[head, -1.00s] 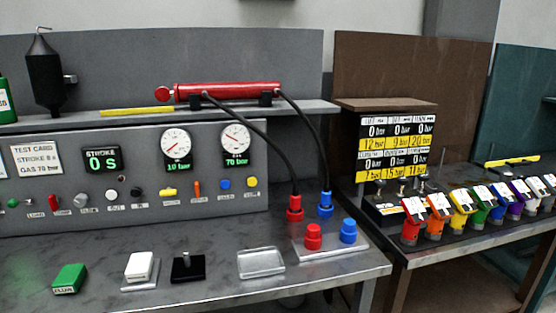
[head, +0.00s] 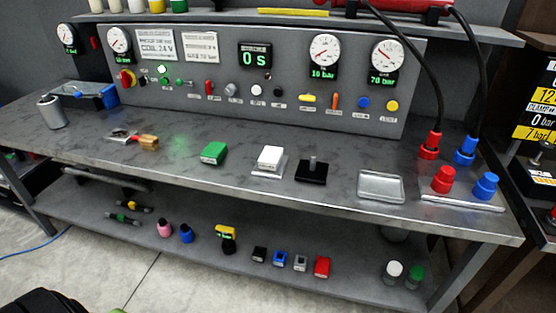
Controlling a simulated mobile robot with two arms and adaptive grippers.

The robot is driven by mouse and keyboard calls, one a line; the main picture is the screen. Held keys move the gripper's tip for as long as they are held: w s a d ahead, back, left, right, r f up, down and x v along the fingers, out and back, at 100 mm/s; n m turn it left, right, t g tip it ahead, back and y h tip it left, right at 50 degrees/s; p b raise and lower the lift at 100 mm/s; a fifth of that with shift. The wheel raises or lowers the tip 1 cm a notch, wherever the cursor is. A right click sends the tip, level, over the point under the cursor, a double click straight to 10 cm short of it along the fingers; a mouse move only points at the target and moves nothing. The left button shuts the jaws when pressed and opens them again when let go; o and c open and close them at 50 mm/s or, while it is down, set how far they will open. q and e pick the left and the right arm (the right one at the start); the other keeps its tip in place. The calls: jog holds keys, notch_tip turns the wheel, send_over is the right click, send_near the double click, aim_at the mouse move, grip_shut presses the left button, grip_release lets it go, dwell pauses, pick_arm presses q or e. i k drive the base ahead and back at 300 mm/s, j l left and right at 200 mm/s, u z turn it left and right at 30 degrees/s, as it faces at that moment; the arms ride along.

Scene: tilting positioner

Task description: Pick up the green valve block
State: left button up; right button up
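The green valve block (head: 214,152) lies on the grey bench top (head: 330,206), left of the middle, with a pale label on its front face. It stands apart from the white block (head: 270,157) to its right, and nothing covers it. Neither of my grippers can be made out in the head view. A dark shape cut off at the bottom left edge is too little shown to tell what it is.
A brass fitting (head: 148,142) lies to the left. The gauge panel (head: 180,88) stands behind. A lower shelf (head: 200,240) holds several small parts.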

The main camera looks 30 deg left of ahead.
aim_at(213, 154)
jog(key=u, duration=1.4)
